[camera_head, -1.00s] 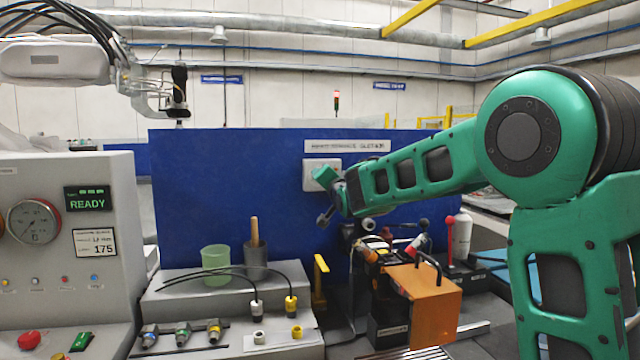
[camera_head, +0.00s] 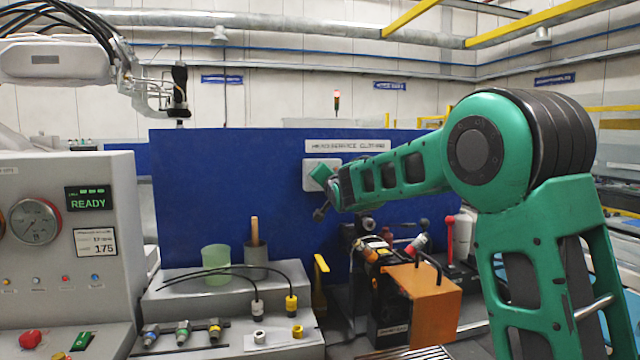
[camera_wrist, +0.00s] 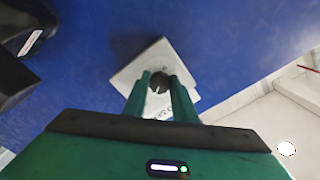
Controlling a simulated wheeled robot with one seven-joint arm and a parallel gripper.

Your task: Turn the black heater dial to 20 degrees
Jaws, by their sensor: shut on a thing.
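The black heater dial (camera_wrist: 159,83) sits on a square white plate (camera_wrist: 133,77) in the wrist view. My gripper (camera_wrist: 160,77) has its two green fingers on either side of the dial, shut on it. In the head view the white plate (camera_head: 310,165) is on the blue panel (camera_head: 230,190), under a label strip. My gripper (camera_head: 324,178) is at the plate there and hides the dial. The dial's pointer and degree marks are too small or covered to read.
Below the panel stand an orange box (camera_head: 420,300), a red-topped lever (camera_head: 449,235) and a white bottle (camera_head: 467,229). A green cup (camera_head: 216,262) and cables are on the grey bench at left. A grey console (camera_head: 70,245) with a gauge is further left.

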